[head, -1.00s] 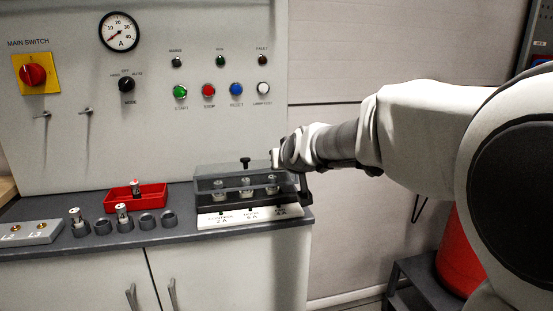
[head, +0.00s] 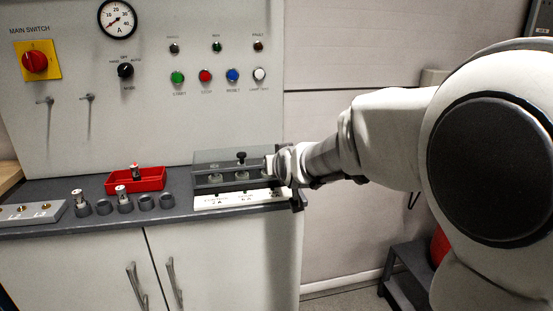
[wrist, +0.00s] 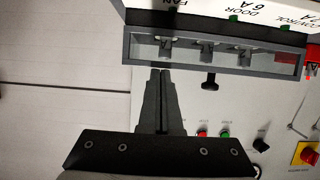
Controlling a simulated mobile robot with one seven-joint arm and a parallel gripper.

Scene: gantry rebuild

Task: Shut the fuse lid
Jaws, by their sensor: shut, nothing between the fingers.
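The fuse box (head: 207,189) stands at the right end of the grey worktop, with a white label strip along its front. The wrist view shows the lid's dark frame (wrist: 135,48), fuses behind the clear pane, and the knob (wrist: 208,80). My gripper (head: 270,165) is at the box's right end and hides part of it. Its fingers (wrist: 160,72) are shut and empty, tips close to the frame; contact is unclear.
A red tray (head: 150,183) with a fuse stands left of the box. Several dark round holders (head: 104,207), some with fuses, line the worktop's front. The control panel (head: 130,120) rises behind. Free room lies right of the worktop, above a dark step (head: 405,285).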

